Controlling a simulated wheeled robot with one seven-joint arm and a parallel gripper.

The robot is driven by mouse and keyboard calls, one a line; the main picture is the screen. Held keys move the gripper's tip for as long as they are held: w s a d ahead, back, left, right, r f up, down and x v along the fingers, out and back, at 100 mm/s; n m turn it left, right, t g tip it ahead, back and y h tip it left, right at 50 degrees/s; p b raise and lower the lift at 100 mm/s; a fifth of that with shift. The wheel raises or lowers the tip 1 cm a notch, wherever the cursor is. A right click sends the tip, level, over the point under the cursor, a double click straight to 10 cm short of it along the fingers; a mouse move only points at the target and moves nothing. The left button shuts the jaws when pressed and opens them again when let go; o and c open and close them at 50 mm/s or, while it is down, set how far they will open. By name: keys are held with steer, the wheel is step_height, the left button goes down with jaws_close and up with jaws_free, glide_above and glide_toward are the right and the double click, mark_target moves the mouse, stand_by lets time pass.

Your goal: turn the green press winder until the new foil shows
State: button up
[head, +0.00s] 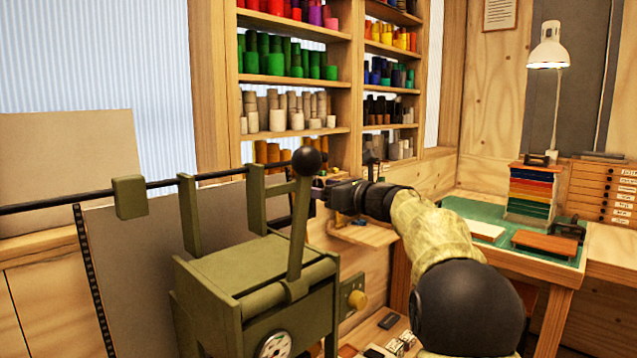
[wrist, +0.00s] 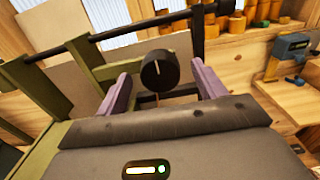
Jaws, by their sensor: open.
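The green press (head: 255,275) stands at centre-left in the head view, with a black-ball lever (head: 304,215) upright on top. My gripper (head: 321,188) is behind the lever, at the press's right side, pointing left. In the wrist view its purple fingers (wrist: 160,75) are open. A round black knob (wrist: 160,69) with a pale line, seemingly the winder, appears between the fingertips with a gap on each side. I cannot tell how deep it sits between them. The foil on the press is not clearly visible.
A long black bar (head: 60,203) crosses the press top. Shelves (head: 292,80) of coloured rolls stand behind. A blue clamp-like tool (wrist: 290,47) is on a ledge at right. A lamp (head: 549,48) lights the right bench.

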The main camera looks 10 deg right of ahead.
steer(key=shift+x, duration=0.8)
steer(key=c, duration=1)
steer(key=shift+o, duration=0.2)
